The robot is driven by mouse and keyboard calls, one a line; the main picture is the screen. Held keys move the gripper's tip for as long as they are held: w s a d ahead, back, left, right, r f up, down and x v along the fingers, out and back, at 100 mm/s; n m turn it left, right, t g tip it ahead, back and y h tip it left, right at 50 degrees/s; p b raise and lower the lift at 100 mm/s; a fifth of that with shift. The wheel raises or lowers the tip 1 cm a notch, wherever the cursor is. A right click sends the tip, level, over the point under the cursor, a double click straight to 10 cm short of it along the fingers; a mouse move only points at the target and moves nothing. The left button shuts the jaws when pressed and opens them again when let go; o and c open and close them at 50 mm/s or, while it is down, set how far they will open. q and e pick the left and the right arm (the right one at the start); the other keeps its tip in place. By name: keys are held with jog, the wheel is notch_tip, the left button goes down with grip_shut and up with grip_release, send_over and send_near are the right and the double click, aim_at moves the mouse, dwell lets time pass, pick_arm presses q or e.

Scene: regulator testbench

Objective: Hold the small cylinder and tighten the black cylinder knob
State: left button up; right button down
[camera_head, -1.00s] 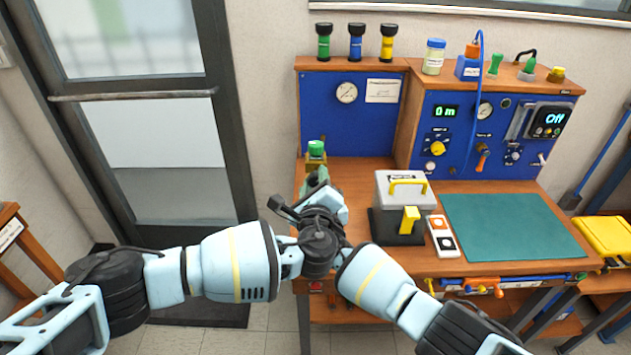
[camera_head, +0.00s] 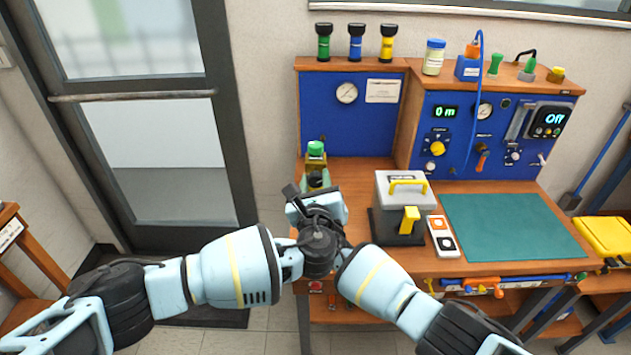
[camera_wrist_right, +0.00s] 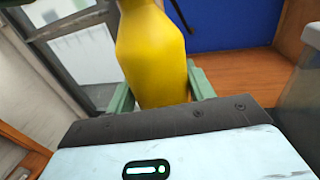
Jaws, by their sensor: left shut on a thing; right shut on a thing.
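A small cylinder with a green cap (camera_head: 316,148) and a brass-coloured lower part stands at the left end of the bench in the head view. No black knob can be made out at the grippers.
A grey box with a yellow handle (camera_head: 404,205) stands to the right of the grippers, beside a small two-button panel (camera_head: 442,236). A green mat (camera_head: 514,226) lies further right, clear. The blue back panel (camera_head: 350,125) rises behind.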

pick_arm(q)
jog(key=shift+m, duration=0.3)
jog(key=shift+f, duration=0.1)
jog(key=o, duration=1)
jog(key=shift+s, duration=0.15)
jog(key=s, duration=1.1)
jog(key=shift+s, duration=0.4)
jog(key=s, duration=1.2)
pick_arm(e)
jog(key=shift+c, duration=2.4)
grip_release()
